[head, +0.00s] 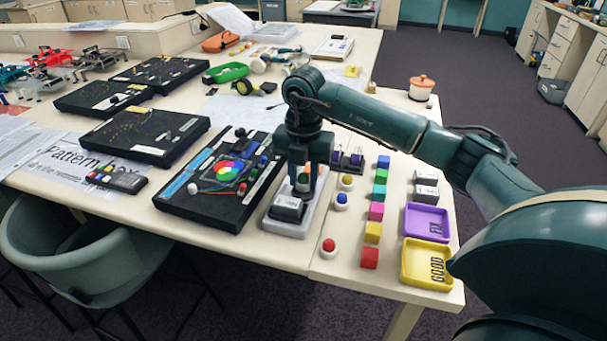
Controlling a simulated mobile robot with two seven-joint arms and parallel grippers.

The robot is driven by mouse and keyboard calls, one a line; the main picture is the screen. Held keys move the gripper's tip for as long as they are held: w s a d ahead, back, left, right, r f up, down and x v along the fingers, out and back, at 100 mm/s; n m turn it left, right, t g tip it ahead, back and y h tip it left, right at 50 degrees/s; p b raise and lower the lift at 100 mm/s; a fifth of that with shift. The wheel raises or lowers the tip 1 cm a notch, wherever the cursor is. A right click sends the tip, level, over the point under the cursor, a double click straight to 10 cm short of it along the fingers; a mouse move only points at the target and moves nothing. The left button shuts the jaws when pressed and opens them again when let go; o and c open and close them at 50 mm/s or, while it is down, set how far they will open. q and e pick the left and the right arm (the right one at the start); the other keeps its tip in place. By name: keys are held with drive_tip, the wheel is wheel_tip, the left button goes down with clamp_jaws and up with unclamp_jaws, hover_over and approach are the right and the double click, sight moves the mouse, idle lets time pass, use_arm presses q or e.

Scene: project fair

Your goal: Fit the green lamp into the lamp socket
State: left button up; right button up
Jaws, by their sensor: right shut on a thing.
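The green lamp (304,178) is between the fingers of my right gripper (305,183), which points down and is shut on it. The gripper is over the back part of a pale base plate (284,229) that carries a grey box (289,208). The lamp socket cannot be made out under the gripper, and I cannot tell whether the lamp touches it. My left gripper is not in view.
A black board with a colour wheel (205,216) lies just left. Red (329,249), blue (342,202) and yellow (347,183) lamps stand to the right, beside a column of coloured blocks (376,211). Purple (413,232) and yellow (410,275) trays stand near the right edge.

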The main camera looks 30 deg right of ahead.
drive_tip(key=shift+f+b, duration=0.35)
drive_tip(key=shift+f, duration=0.35)
idle(0.6)
drive_tip(key=o, duration=1.4)
drive_tip(key=shift+r, duration=0.15)
drive_tip(key=shift+r+p, duration=2.75)
drive_tip(key=shift+r, duration=0.7)
drive_tip(key=shift+s+f, duration=0.1)
